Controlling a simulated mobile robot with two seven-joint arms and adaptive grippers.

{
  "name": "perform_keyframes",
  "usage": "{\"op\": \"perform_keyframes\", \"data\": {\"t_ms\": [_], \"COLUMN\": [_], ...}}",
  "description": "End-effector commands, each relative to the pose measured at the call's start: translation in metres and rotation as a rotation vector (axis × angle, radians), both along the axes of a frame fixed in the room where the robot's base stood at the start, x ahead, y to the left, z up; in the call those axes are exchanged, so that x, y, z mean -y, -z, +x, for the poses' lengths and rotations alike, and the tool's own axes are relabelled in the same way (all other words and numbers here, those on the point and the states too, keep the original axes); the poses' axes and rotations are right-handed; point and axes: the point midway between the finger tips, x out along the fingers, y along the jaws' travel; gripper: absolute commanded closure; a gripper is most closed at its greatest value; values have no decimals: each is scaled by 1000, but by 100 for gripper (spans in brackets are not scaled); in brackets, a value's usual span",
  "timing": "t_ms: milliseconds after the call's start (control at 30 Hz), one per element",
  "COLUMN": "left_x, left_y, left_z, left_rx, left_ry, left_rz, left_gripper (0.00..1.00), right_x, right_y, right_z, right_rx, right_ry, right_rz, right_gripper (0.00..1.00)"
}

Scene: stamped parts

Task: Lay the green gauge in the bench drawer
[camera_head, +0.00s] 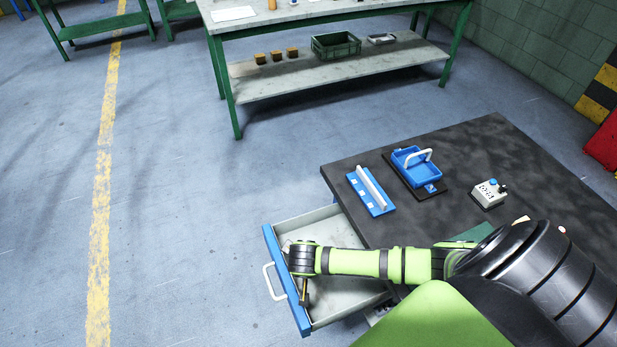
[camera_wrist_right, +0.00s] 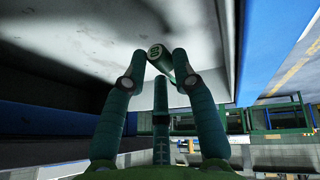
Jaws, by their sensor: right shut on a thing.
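The bench drawer (camera_head: 340,232) is pulled open, with a grey inside, a blue front and a white handle. My right arm reaches over it from the right. My right gripper (camera_head: 304,297) points down near the drawer's blue front. In the right wrist view my gripper (camera_wrist_right: 158,68) is shut on the green gauge (camera_wrist_right: 156,52), a dark green cylinder with a ringed end face, held between the fingertips. The pale drawer surface shows beyond it; I cannot tell whether the gauge touches it. In the head view the gauge is hidden or too small to tell. My left gripper is not in view.
On the dark bench top (camera_head: 470,145) are a blue strip with a white bar (camera_head: 371,190), a blue tray with a white handle (camera_head: 414,166) and a grey control box (camera_head: 489,193). A green-legged table (camera_head: 330,70) stands behind. Floor left of the drawer is clear.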

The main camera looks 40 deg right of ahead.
Motion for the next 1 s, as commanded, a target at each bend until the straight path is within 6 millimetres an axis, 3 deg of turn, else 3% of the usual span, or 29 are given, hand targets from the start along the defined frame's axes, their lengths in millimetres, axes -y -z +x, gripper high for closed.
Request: {"op": "perform_keyframes", "data": {"t_ms": [267,300,333,767,1000], "left_x": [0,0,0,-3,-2], "left_y": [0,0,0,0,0], "left_z": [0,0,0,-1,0], "left_rx": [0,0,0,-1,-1], "left_ry": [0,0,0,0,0], "left_rz": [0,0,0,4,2], "left_gripper": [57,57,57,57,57], "right_x": [0,0,0,-2,-13], "right_y": [0,0,0,-4,-37], "right_z": [0,0,0,-2,-13], "right_rx": [1,1,1,0,2], "right_ry": [-1,-1,-1,-1,-3], "right_rz": [1,1,1,2,3], "right_gripper": [100,56,45,45,45]}}
